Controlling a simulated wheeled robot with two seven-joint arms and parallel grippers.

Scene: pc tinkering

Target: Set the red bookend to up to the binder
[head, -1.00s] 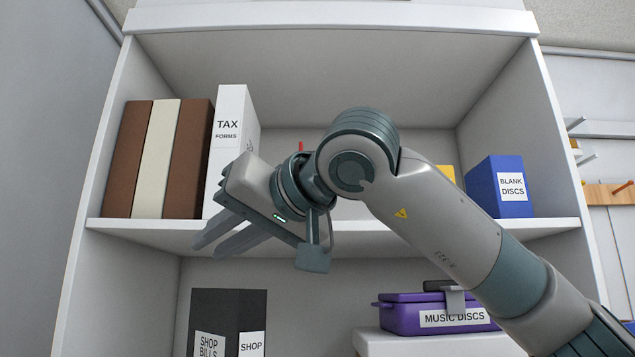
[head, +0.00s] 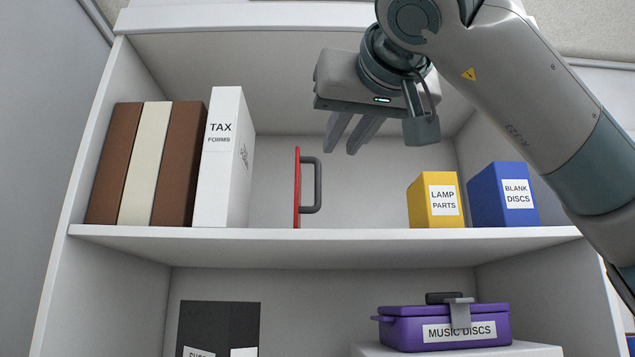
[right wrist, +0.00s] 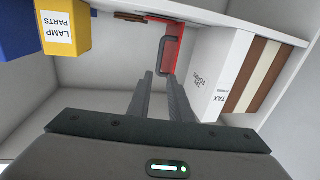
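The red bookend (head: 297,190) stands upright on the upper shelf, seen nearly edge-on, with a dark grey handle (head: 317,185) on its right side. The white TAX FORMS binder (head: 225,170) stands to its left, with a clear gap between them. My right gripper (head: 343,148) is above and to the right of the bookend, fingers apart, with nothing between them. In the right wrist view the fingertips (right wrist: 158,77) point towards the bookend (right wrist: 195,45) and its handle (right wrist: 168,57). My left gripper is in no view.
Two brown binders and a cream binder (head: 146,165) stand left of the white one. A yellow LAMP PARTS box (head: 434,200) and a blue BLANK DISCS box (head: 503,195) stand on the right.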

